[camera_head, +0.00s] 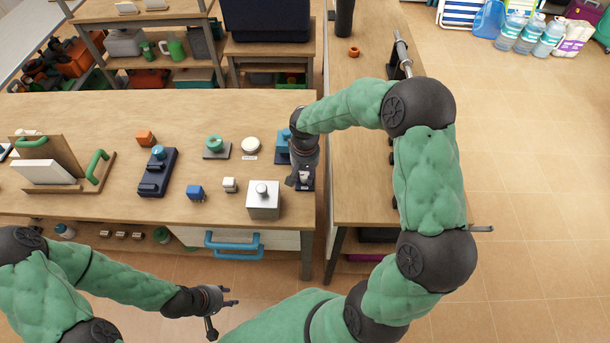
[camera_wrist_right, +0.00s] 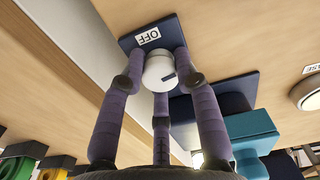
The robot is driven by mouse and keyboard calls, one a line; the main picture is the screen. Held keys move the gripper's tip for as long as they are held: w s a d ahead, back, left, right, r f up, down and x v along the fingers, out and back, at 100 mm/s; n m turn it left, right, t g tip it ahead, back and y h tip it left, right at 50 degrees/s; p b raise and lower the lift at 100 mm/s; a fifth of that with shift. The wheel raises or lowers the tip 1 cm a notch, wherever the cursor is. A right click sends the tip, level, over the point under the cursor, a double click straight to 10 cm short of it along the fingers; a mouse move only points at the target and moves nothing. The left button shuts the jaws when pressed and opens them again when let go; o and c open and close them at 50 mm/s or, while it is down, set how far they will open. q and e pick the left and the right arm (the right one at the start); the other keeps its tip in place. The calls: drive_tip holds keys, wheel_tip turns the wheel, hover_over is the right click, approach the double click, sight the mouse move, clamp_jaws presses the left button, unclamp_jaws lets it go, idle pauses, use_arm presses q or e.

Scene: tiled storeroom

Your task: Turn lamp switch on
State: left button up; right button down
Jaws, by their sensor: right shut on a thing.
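A white round knob (camera_wrist_right: 158,72) with a dark mark stands on a dark blue plate (camera_wrist_right: 126,42) in the right wrist view. A label on the plate reads OFF. My right gripper (camera_wrist_right: 160,82) has its fingers closed around the knob. In the head view this gripper (camera_head: 301,180) points down at the right end of the wooden bench and hides most of the plate. My left gripper (camera_head: 230,299) is open and empty, in front of the bench and below its top. No lamp can be clearly made out.
Left of the right gripper are a grey box with a knob (camera_head: 263,203), a white button (camera_head: 250,145), a green dial (camera_head: 215,145) and a dark blue device (camera_head: 157,174). A second wooden bench (camera_head: 362,190) adjoins on the right.

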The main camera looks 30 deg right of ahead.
sight(305, 175)
drive_tip(key=shift+m, duration=0.9)
drive_tip(key=c, duration=0.9)
unclamp_jaws()
wheel_tip(305, 175, up, 12)
